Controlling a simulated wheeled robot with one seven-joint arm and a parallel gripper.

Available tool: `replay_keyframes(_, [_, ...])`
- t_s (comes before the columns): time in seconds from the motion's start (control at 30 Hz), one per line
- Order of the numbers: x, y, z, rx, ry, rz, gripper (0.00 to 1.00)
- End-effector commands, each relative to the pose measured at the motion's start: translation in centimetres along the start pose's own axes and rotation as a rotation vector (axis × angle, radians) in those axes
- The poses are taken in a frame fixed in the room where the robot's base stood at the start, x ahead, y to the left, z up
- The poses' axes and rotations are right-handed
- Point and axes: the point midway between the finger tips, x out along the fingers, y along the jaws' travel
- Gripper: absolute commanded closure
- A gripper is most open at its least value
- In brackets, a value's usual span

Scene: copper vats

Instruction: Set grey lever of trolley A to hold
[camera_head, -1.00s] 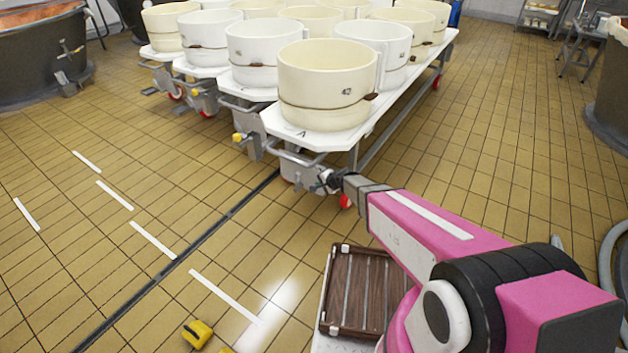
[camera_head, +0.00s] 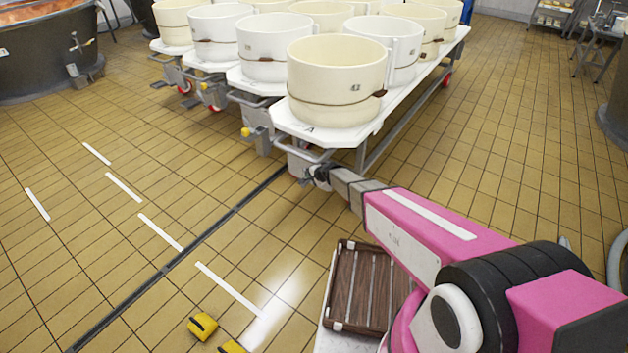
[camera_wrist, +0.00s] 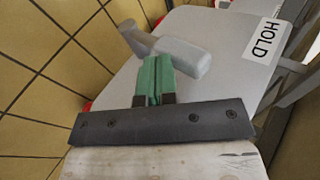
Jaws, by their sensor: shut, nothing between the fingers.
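Trolley A (camera_head: 352,137) has a white top marked "A" at its near corner and carries cream vats. Its grey lever (camera_wrist: 185,52) shows in the wrist view against a grey plate, with a thick rounded handle lying across the view. A white "HOLD" label (camera_wrist: 268,38) is on the plate, right of the lever and apart from its handle. My gripper (camera_wrist: 153,80) has its green fingers closed together and empty, right by the near side of the handle. Whether they touch it I cannot tell. In the head view my gripper (camera_head: 318,175) is at the trolley's near end, where the lever is too small to make out.
More trolleys with vats stand close on the left, with a yellow knob (camera_head: 246,132) nearby. A brown slatted crate (camera_head: 338,325) lies below my arm. Yellow objects (camera_head: 202,327) are on the floor. The tiled floor left and right is mostly open.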

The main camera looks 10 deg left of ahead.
Motion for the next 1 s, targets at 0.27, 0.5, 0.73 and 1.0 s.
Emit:
replay_keyframes(0.27, [0.0,-0.1,0.0,0.0,0.0,0.0,1.0])
replay_keyframes(0.5, [0.6,-1.2,0.3,-0.001,-0.001,0.0,1.0])
replay_keyframes(0.73, [0.6,-1.1,0.3,0.0,0.0,0.0,1.0])
replay_keyframes(1.0, [0.1,-0.8,-0.1,0.001,0.0,0.0,1.0])
